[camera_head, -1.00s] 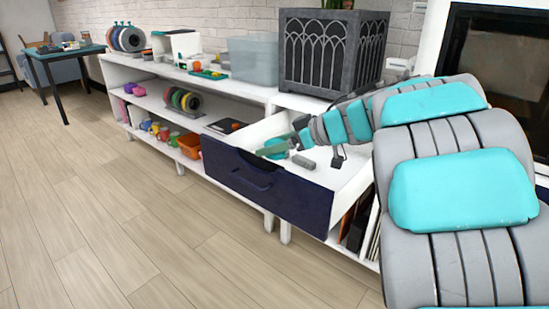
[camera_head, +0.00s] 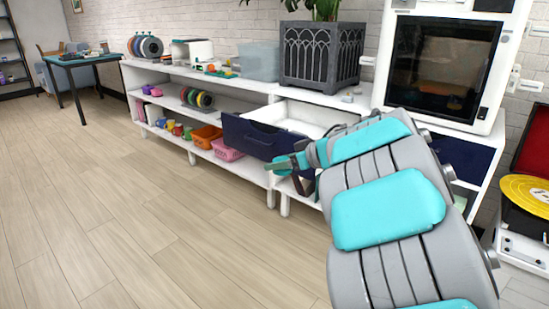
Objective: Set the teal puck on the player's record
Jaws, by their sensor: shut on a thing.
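My gripper (camera_head: 277,166) is in front of the open navy drawer (camera_head: 253,137), above the floor, at the end of my outstretched arm. It is shut on a small teal thing, the teal puck (camera_head: 288,161), which shows only in part among the grey fingers. The record player (camera_head: 520,252) stands at the right edge, cut off by the picture. A yellow record (camera_head: 527,194) lies on it, under a raised red-lined lid. The gripper and puck are well to the left of the record, with my arm between.
A white shelf unit (camera_head: 235,90) runs along the wall, with the drawer pulled out. A dark planter (camera_head: 322,55) and a white machine with a dark window (camera_head: 440,68) stand on top. The wooden floor at left is clear.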

